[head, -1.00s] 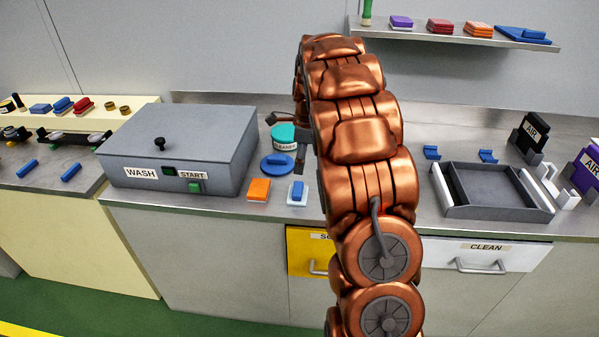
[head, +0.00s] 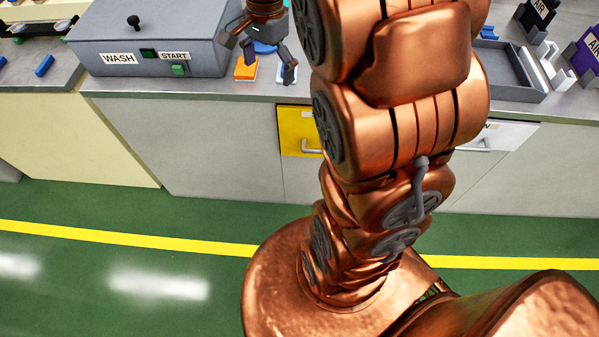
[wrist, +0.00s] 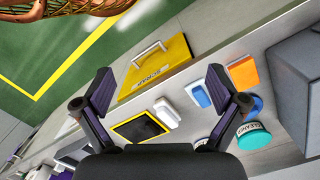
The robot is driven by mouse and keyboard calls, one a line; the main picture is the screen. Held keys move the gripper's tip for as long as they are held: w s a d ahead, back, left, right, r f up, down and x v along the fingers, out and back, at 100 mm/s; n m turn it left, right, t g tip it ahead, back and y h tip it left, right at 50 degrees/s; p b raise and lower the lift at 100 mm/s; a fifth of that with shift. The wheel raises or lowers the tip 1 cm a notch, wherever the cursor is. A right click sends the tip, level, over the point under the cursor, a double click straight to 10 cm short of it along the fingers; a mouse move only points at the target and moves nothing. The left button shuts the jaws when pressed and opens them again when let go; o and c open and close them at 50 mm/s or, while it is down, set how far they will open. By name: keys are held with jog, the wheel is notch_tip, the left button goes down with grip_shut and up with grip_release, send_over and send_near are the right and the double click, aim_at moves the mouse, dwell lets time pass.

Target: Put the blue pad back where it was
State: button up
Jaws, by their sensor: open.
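A small blue pad (wrist: 202,96) lies on a white base (wrist: 188,88) on the counter, right of centre in the wrist view. In the head view the white base (head: 280,74) shows beside my finger, which hides most of the pad. My gripper (head: 259,56) is open and empty above the counter near the pad. In the wrist view its two fingers (wrist: 160,78) stand wide apart, with the pad close to the right fingertip. I cannot tell the exact height between them.
An orange pad (head: 246,68) lies beside the grey WASH box (head: 150,40). A yellow drawer (head: 298,135) is below the counter edge. A grey tray (head: 515,70) is at the right.

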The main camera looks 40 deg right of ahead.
jog(key=s+a+f+n, duration=0.1)
jog(key=s+a+n, duration=0.2)
jog(key=s+n, duration=0.2)
jog(key=s+a+f+n+g, duration=0.1)
jog(key=s+a+n, duration=0.2)
jog(key=s, duration=0.7)
jog(key=s+a+f+n, duration=0.1)
jog(key=s+a+n, duration=0.2)
jog(key=s+n, duration=0.3)
jog(key=shift+s+a+n+h, duration=0.2)
jog(key=shift+s+n+h, duration=0.15)
jog(key=shift+s, duration=0.65)
jog(key=shift+r, duration=0.1)
